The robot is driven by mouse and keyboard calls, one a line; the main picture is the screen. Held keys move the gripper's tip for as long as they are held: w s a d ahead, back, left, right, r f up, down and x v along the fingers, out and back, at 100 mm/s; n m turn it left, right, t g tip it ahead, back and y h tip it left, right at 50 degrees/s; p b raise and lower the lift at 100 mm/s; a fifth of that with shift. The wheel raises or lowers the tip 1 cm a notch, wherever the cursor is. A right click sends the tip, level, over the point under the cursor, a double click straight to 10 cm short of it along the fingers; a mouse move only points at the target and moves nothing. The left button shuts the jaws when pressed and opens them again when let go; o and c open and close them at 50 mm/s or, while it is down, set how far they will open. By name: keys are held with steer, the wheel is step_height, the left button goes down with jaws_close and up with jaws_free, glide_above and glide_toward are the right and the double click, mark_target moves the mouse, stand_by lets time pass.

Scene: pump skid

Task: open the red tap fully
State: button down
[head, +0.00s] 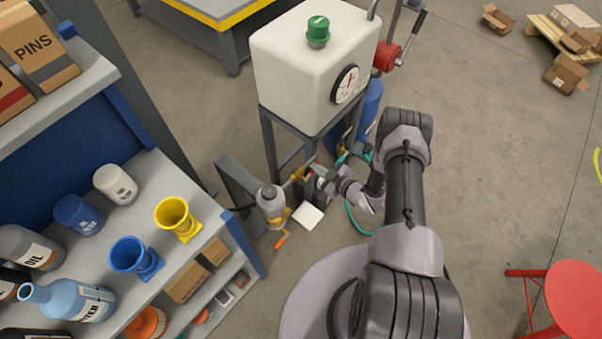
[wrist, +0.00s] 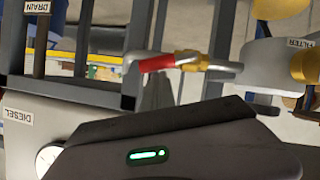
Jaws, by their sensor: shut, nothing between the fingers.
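The red tap handle (wrist: 157,63) shows in the wrist view, beside a brass valve body (wrist: 190,58) on a grey pipe. In the head view, the brass fitting (head: 298,174) sits low in front of the white tank's stand, with a bit of red next to it. My gripper (head: 315,187) is at the tap, shut and empty. Its dark body (wrist: 150,150) with a green light fills the bottom of the wrist view. I cannot tell whether it touches the handle. The fingertips are not clearly visible.
The white tank (head: 305,60) with a green cap and gauge stands on a grey frame above the tap. A filter housing (head: 271,203) is left of my gripper. A shelf (head: 150,225) with bottles and funnels is at the left.

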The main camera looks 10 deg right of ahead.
steer(key=shift+r+p, duration=0.6)
steer(key=shift+r, duration=0.2)
